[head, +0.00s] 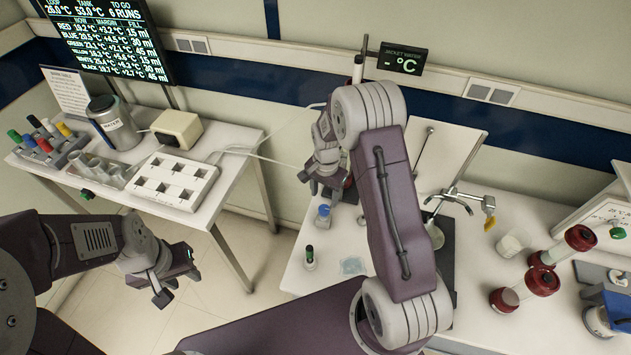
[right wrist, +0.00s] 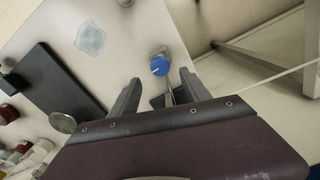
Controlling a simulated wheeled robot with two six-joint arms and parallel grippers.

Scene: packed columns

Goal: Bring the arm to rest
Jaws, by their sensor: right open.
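My right arm reaches up over the right bench, and its gripper (head: 322,186) hangs above the left part of that bench. In the right wrist view my right gripper (right wrist: 152,97) has its two fingers apart with nothing held between them. A blue-capped bottle (head: 323,214) stands on the bench below it; its blue cap (right wrist: 159,66) shows beyond the fingertips in the wrist view. My left gripper (head: 174,277) is over the floor between the benches, its fingers apart and empty.
A green-capped vial (head: 310,257) and a pale blue patch (head: 352,265) lie near the right bench's front. A clamp stand (head: 462,197) and red-ended columns (head: 525,290) stand further right. The left table holds a white block (head: 172,180), a steel canister (head: 113,122) and several capped tubes.

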